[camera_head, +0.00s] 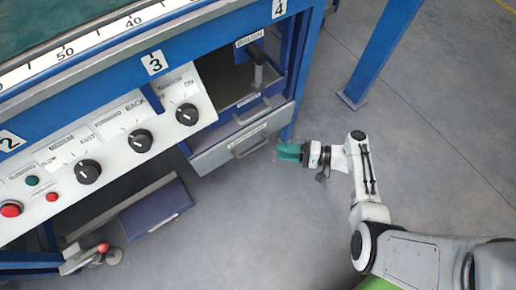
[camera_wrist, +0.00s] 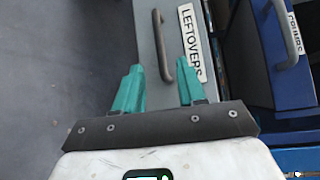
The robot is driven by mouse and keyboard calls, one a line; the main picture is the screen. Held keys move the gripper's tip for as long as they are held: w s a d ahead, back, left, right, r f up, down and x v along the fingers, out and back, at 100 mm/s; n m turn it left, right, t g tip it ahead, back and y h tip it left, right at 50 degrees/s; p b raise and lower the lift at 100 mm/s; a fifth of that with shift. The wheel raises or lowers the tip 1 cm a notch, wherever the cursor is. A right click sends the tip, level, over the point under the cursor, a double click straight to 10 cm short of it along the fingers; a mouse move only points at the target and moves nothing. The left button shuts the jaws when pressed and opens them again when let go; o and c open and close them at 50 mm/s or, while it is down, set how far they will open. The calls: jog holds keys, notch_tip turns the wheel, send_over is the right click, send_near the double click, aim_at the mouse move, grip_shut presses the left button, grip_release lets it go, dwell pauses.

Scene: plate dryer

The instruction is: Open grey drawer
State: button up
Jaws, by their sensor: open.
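The grey drawer (camera_head: 240,139) sits low at the right end of the blue bench, under a blue drawer. Its front carries a grey bar handle (camera_head: 250,146) and a label that reads "LEFTOVERS" in the wrist view. In the wrist view the handle (camera_wrist: 163,48) stands ahead of my gripper (camera_wrist: 158,88), between the lines of its two teal fingers. The fingers are apart with nothing gripped. The handle's near end comes close to the fingertips; I cannot tell whether they touch. In the head view my gripper (camera_head: 280,152) is just right of the drawer front.
The blue drawer (camera_wrist: 285,70) with its own handle (camera_wrist: 287,35) is beside the grey one. A control panel with knobs (camera_head: 140,140) is to the left. A blue bench leg (camera_head: 375,55) stands at the upper right.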

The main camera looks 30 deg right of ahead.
jog(key=b+x, duration=0.1)
jog(key=x, duration=0.8)
jog(key=shift+b, duration=0.4)
grip_shut()
